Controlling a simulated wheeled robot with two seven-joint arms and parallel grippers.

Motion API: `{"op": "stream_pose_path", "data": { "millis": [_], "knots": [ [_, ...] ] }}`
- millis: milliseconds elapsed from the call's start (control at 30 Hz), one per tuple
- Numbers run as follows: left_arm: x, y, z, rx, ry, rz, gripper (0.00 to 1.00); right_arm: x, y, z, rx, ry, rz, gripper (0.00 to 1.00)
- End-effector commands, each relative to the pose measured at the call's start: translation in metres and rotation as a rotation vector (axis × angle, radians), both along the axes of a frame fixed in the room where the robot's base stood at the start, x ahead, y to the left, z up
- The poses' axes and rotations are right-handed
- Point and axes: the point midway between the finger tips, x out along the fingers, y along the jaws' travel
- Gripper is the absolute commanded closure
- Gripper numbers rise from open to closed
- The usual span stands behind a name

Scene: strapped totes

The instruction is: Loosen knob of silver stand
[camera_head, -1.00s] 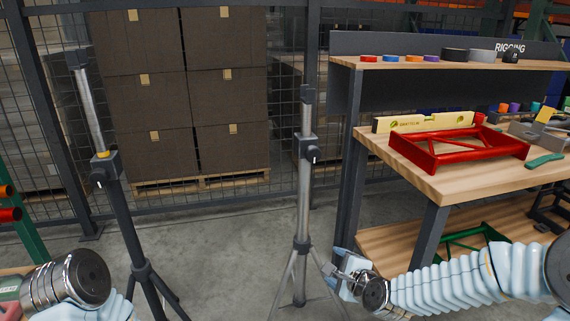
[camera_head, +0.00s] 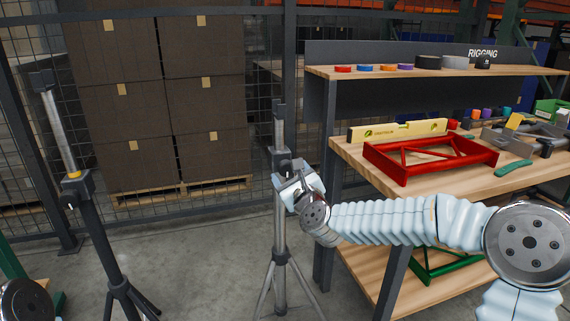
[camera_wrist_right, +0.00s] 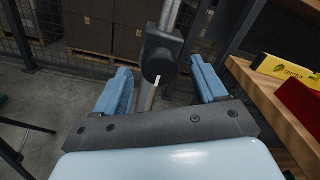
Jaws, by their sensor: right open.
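The silver stand (camera_head: 279,230) stands upright on its tripod legs in the middle of the head view, left of the workbench. Its knob and dark clamp collar are partly hidden behind my right gripper (camera_head: 290,178) there. In the right wrist view the dark knob (camera_wrist_right: 159,56) with a white mark sits ahead of and between the two blue fingers of my right gripper (camera_wrist_right: 158,88). The fingers are open and apart from the knob. Of my left arm only a rounded link shows at the lower left of the head view; its gripper is out of view.
A second stand, black with a yellow ring (camera_head: 90,215), is at the left. The wooden workbench (camera_head: 345,152) at the right holds a red frame (camera_head: 430,160) and a yellow level (camera_head: 398,130). A wire fence and stacked boxes (camera_head: 125,105) stand behind.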

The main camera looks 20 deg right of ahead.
Motion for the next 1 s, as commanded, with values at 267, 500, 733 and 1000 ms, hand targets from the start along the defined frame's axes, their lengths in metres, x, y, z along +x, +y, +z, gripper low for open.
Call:
{"op": "stream_pose_path", "data": {
  "millis": [267,500,733,1000],
  "knots": [
    [0.000,-0.001,0.011,-0.001,0.000,-0.002,0.29,0.035,0.002,0.000,0.000,0.001,0.000,0.29],
    [0.000,-0.001,0.011,-0.001,0.000,-0.002,0.29,0.038,0.002,0.000,-0.003,0.000,0.001,0.29],
    [0.000,0.000,0.011,-0.001,0.000,-0.002,0.29,0.038,0.002,0.000,-0.002,0.000,0.001,0.50],
    [0.000,0.000,0.011,-0.001,0.000,-0.002,0.29,0.038,0.002,0.000,-0.003,0.000,0.001,0.82]
  ]
}}
